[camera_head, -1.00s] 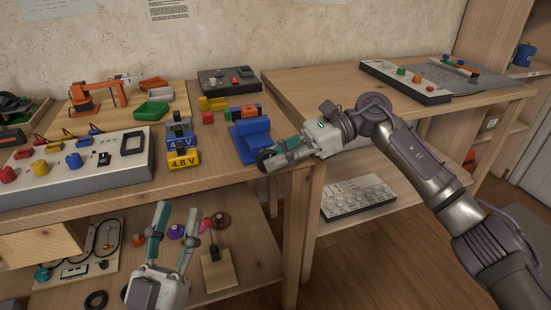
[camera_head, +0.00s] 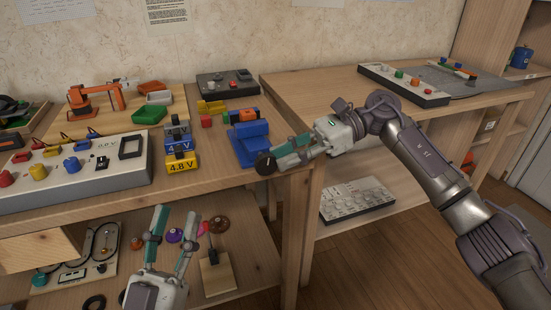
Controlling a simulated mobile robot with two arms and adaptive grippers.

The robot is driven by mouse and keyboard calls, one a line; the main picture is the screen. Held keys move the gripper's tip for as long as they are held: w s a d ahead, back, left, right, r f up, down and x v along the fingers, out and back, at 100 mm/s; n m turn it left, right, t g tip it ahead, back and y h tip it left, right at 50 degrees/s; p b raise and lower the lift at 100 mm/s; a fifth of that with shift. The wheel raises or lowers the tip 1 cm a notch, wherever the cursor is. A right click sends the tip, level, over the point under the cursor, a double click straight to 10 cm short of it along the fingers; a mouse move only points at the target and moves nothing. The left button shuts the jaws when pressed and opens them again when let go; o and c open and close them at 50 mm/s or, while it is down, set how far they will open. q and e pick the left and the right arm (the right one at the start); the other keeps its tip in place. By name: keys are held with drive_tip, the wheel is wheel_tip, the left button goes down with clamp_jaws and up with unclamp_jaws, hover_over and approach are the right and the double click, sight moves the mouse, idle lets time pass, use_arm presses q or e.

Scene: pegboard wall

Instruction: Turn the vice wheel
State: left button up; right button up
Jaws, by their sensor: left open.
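The blue vice (camera_head: 249,141) stands near the right front corner of the left table. Its dark round wheel (camera_head: 265,163) faces the front edge. My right gripper (camera_head: 282,159) reaches in from the right with its fingertips at the wheel. Its fingers partly cover the wheel's right side, and I cannot tell whether they grip it or only touch it. My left gripper (camera_head: 171,239) is low in front of the table, pointing up, with its two fingers apart and nothing between them.
Yellow and blue voltage blocks (camera_head: 182,162) stand left of the vice, beside a grey control panel (camera_head: 75,171). Small coloured blocks (camera_head: 213,110) lie behind. The shelf below holds a wooden block with a lever (camera_head: 217,272) near my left gripper. The right table's front is clear.

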drive_tip(key=v, duration=0.9)
drive_tip(key=shift+d, duration=0.2)
drive_tip(key=shift+w+d, duration=0.1)
